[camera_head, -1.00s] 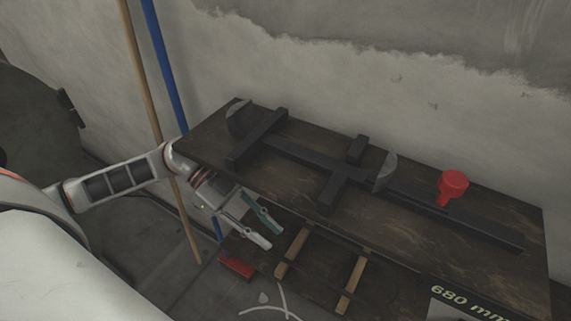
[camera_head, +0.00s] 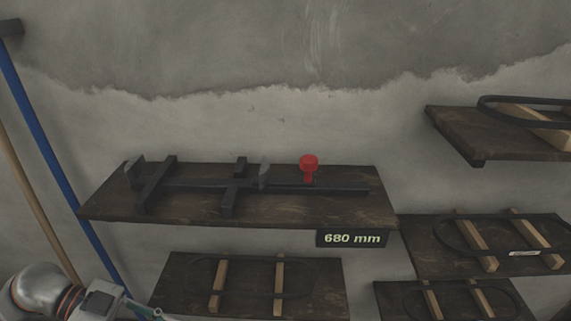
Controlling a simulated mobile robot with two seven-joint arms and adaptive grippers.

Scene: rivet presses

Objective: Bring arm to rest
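My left arm shows at the lower left corner. Its gripper (camera_head: 148,312) is mostly cut off by the bottom edge, with only a piece of a finger visible, so its opening cannot be judged. It is below the shelf (camera_head: 290,212) that carries a dark metal press frame with a red knob (camera_head: 309,164). The dark frame (camera_head: 330,187) lies flat on that shelf, apart from my gripper. My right gripper is not in view.
A lower shelf (camera_head: 335,291) with wooden blocks is close to my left gripper. More shelves stand at right, one higher (camera_head: 455,134) and one lower (camera_head: 415,236). A label (camera_head: 352,239) reads 680 mm. A blue pole (camera_head: 35,135) and a brown pole (camera_head: 27,190) lean at left.

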